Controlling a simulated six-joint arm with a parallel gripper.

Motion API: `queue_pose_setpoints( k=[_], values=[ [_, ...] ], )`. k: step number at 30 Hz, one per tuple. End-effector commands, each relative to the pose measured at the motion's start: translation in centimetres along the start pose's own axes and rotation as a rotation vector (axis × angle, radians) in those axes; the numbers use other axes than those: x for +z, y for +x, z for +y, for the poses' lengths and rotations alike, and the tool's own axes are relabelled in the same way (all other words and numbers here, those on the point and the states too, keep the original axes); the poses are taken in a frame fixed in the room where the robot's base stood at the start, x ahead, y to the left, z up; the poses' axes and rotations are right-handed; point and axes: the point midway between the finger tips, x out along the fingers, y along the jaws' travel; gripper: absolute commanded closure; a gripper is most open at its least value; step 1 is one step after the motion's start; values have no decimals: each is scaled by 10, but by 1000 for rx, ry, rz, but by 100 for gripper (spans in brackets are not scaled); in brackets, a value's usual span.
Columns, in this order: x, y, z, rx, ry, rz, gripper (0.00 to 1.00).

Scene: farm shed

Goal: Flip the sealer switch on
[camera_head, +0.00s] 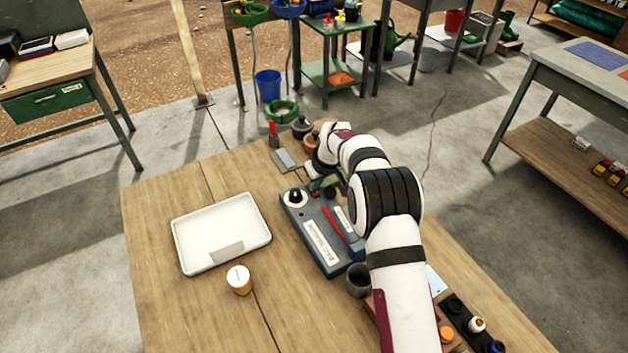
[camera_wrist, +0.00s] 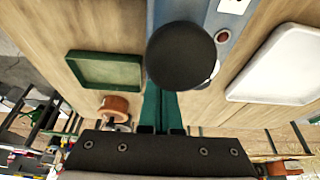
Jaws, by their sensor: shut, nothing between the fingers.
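The sealer (camera_head: 321,231) is a blue-grey box on the wooden bench, with a red lever (camera_head: 336,225), white labels and a white dial with a black knob (camera_head: 295,197) at its far left corner. In the wrist view, the sealer's blue top (camera_wrist: 178,12) is partly covered by a large round black knob (camera_wrist: 181,56). A small red button (camera_wrist: 222,36) sits beside it. My gripper (camera_head: 318,187) is at the sealer's far end; its green fingers (camera_wrist: 160,104) are shut and empty, close to the black knob. I cannot tell whether they touch it, or the switch's position.
A white tray (camera_head: 190,244) and a small cream-topped pot (camera_head: 239,280) stand left of the sealer. A dark cup (camera_head: 358,281) is near its front end. Small pots (camera_head: 301,127) stand at the bench's back. A green tray (camera_wrist: 105,70) shows in the wrist view.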

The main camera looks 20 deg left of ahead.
Motion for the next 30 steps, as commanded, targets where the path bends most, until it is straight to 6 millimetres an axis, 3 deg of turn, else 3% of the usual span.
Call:
queue_pose_setpoints(
  k=[10, 24, 30],
  values=[
    [2, -5, 0, -3, 1, -8, 100],
    [-7, -113, 0, 1, 0, 2, 100],
    [-7, -136, 0, 0, 1, 0, 100]
  ],
)
